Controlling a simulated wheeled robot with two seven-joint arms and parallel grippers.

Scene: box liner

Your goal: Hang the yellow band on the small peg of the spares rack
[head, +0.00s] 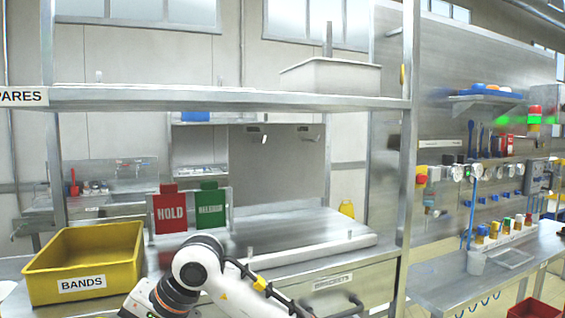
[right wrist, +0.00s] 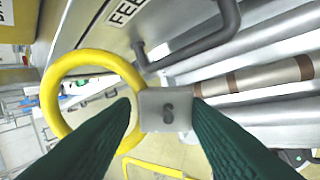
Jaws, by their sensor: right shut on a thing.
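The ring hangs out to the left of the fingers and touches nothing I can make out. The spares rack (head: 240,98) is a metal frame with a shelf and a "SPARES" label at the left in the head view. I cannot tell which part is its small peg. My left gripper is out of view.
A yellow bin labelled "BANDS" (head: 85,255) stands at the lower left. A red "HOLD" sign (head: 170,213) and a green sign (head: 210,208) stand behind my arm. A grey tray (head: 335,76) sits on the shelf. A drawer with dark handles (head: 335,285) is at the lower middle.

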